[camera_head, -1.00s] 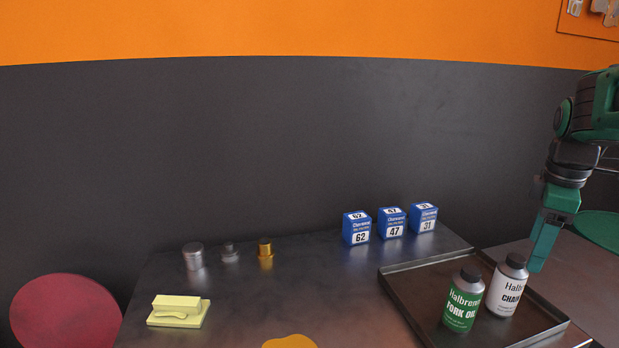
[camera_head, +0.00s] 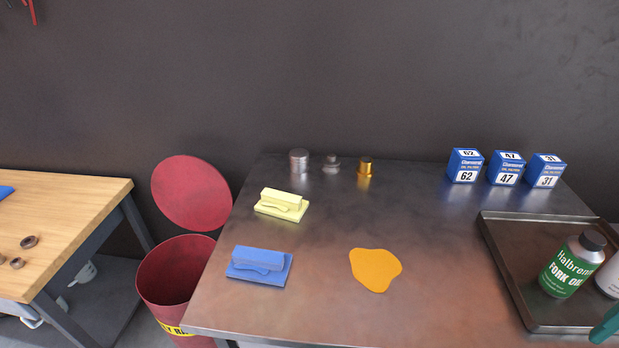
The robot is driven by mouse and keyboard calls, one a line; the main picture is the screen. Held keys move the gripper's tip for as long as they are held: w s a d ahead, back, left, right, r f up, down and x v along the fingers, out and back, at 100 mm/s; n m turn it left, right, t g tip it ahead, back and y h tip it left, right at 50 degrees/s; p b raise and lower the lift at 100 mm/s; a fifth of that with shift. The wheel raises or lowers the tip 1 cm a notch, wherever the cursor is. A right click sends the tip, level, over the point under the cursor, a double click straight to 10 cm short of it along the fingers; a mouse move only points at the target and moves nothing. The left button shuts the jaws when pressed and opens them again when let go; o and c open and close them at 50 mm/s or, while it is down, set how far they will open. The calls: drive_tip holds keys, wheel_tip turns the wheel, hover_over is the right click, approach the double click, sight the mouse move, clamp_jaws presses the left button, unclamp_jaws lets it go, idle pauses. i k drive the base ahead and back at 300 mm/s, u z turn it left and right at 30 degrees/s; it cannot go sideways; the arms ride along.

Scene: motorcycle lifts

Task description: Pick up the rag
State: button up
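Two folded cloths that look like rags lie on the metal workbench (camera_head: 310,290). The blue rag (camera_head: 259,266) is near the front left of the bench top. The pale yellow rag (camera_head: 282,204) lies behind it, near the left edge. Only a green tip of my gripper (camera_head: 606,326) shows at the lower right edge, by the tray and far to the right of both rags. The rest of it is out of frame, so its opening cannot be seen.
An orange puddle (camera_head: 375,268) lies right of the blue rag. A metal tray (camera_head: 510,285) holds a green-labelled fork oil bottle (camera_head: 572,264) and another bottle. Blue boxes (camera_head: 507,168) and small metal parts stand behind. A red bin (camera_head: 177,285) with raised lid stands left.

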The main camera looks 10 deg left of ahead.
sight(260, 266)
drive_tip(key=u, duration=1.3)
